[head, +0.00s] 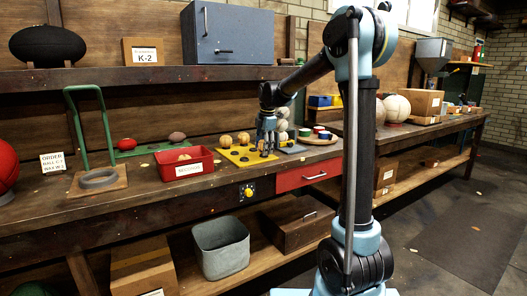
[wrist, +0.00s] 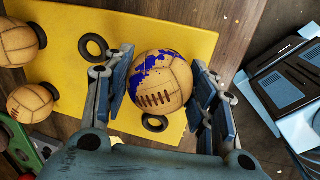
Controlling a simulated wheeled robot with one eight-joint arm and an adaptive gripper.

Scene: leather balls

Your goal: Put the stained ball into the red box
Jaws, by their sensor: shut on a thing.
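The stained ball (wrist: 160,82) is tan leather with dark lacing and blue patches on its upper side. My gripper (wrist: 165,95) has its fingers closed on both sides of it, over the yellow board (wrist: 70,45). A small black ring (wrist: 155,124) shows just below the ball; I cannot tell whether the ball is clear of the board. In the head view my gripper (head: 266,143) points down at the board's right part, and the stained ball cannot be made out there. The red box (head: 168,172) stands left of the board on the bench, open-topped, with a brownish thing inside.
Two plain tan balls (head: 225,141) (head: 243,138) rest on the board left of my gripper. Pale balls (head: 282,125) are stacked just behind it. A green stand (head: 90,125) is left of the red box.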

